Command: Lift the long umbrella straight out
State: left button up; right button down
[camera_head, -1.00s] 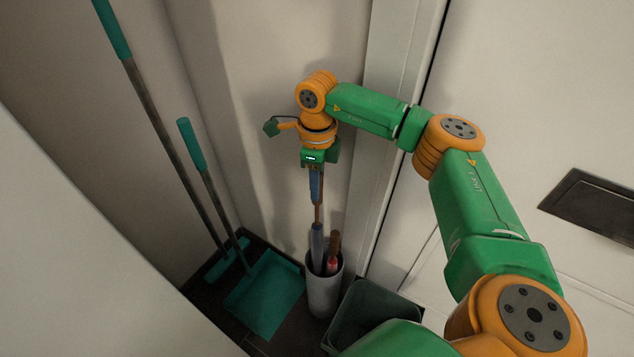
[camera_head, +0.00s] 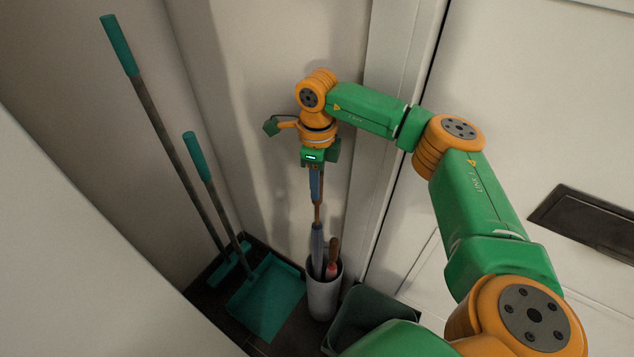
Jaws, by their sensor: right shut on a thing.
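The long umbrella (camera_head: 317,240) stands nearly upright, with a rolled blue-grey canopy and a thin brown shaft above it. Its lower end is inside the pale cylindrical stand (camera_head: 323,297) and hidden by the wall. My right gripper (camera_head: 315,172) points down above the stand and is shut on the umbrella's upper end. The fingers are hard to make out against it. A second item with a brown handle and a red part (camera_head: 333,258) leans in the stand, just right of the umbrella. My left gripper is not in view.
A teal-handled broom (camera_head: 175,150) and a teal dustpan (camera_head: 266,298) on a long handle stand left of the stand. A dark green bin (camera_head: 372,312) is close on its right. Walls and a door frame stand close behind.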

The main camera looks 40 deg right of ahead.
notch_tip(320, 180, up, 38)
jog(key=p, duration=3.4)
jog(key=shift+r, duration=0.2)
